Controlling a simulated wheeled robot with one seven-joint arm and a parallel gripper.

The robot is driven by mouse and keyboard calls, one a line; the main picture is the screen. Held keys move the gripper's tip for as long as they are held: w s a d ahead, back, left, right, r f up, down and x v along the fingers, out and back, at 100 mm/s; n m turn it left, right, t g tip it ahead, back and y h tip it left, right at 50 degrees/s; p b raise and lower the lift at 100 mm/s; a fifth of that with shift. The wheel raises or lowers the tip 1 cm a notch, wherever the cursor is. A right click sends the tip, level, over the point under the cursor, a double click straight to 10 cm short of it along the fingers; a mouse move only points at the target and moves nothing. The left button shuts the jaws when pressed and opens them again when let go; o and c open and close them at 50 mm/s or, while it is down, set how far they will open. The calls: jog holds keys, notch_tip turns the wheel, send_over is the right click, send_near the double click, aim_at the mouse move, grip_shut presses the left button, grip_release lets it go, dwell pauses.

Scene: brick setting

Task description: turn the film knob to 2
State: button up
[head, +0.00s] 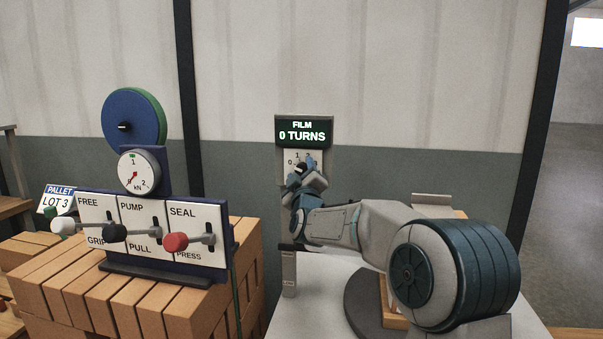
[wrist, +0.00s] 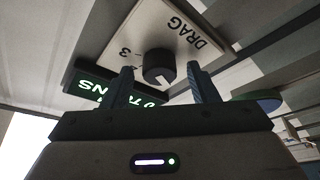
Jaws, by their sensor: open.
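The film knob (wrist: 158,66) is a round black knob with a pale pointer mark, on a white plate (wrist: 133,32) that reads DRAG and shows a 3, upside down in the wrist view. In the head view the plate (head: 318,160) hangs below a dark display (head: 303,131) reading FILM 0 TURNS, and 0, 1 and 2 show on it. My gripper (wrist: 161,72) is open, one finger on each side of the knob, with gaps visible. In the head view my gripper (head: 301,172) covers most of the knob, so its setting is hard to read there.
At left, a lever panel (head: 158,210) with a gauge (head: 139,171) and a blue-green reel (head: 134,118) stands on stacked bricks (head: 150,300). A pale table top (head: 310,318) lies below my arm.

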jog(key=c, duration=1)
jog(key=shift+o, duration=0.2)
